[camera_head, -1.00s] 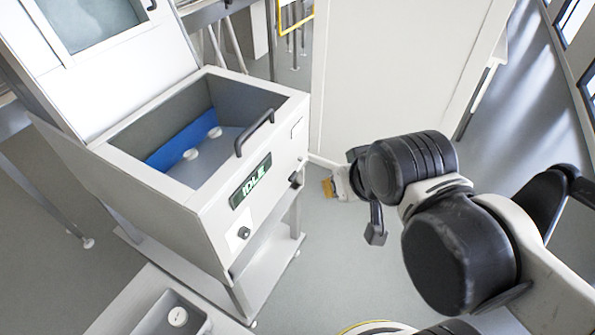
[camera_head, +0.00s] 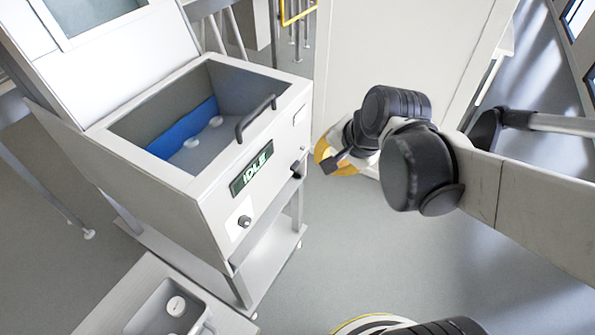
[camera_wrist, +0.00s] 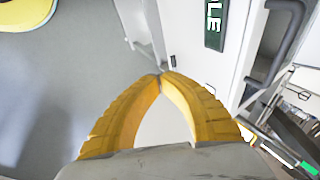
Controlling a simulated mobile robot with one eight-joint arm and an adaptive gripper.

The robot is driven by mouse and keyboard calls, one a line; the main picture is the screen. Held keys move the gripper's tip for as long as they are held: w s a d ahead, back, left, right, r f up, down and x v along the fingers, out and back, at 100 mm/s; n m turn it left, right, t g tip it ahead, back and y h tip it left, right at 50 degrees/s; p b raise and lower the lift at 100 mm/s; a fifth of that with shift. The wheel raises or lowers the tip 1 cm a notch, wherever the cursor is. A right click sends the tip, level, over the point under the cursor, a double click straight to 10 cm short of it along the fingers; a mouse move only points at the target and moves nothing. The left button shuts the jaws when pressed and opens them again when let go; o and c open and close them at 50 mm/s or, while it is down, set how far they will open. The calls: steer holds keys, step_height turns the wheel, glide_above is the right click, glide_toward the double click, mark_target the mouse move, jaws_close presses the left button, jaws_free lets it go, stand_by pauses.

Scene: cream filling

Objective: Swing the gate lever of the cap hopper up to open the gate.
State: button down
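The cap hopper (camera_head: 190,190) is a white open-topped bin on legs at the left of the head view, with an IDLE display on its front. A small black lever (camera_head: 297,174), apparently the gate lever, sits low at the front's right end. In the wrist view a small dark piece (camera_wrist: 172,62), apparently the same lever, shows just beyond my fingertips. My gripper (camera_head: 322,153) has yellow fingers and is a little right of the lever. In the wrist view my gripper (camera_wrist: 165,76) has its fingertips together, with nothing seen between them. Contact with the lever cannot be told.
A black bar handle (camera_head: 255,118) and a round black knob (camera_head: 244,221) stand out from the hopper front. White caps (camera_head: 216,121) lie inside. A tall white panel (camera_head: 400,50) stands behind my gripper. A grey tray (camera_head: 165,310) is at lower left. Open floor lies in front.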

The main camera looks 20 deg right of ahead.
mark_target(300, 159)
steer(key=w+d+f+m+y+b, duration=0.1)
steer(key=w+f+m+y, duration=0.1)
steer(key=w+f+m, duration=0.3)
steer(key=w+d+f+m+y+b, duration=0.1)
steer(key=w+f+m, duration=0.4)
steer(key=f+m, duration=0.7)
steer(key=shift+w+d+y+b, duration=0.15)
steer(key=shift+d+y+b, duration=0.25)
steer(key=shift+d+b, duration=0.35)
steer(key=b+x, duration=0.5)
steer(key=x, duration=0.6)
steer(key=shift+a+r, duration=0.15)
steer(key=shift+r, duration=2.1)
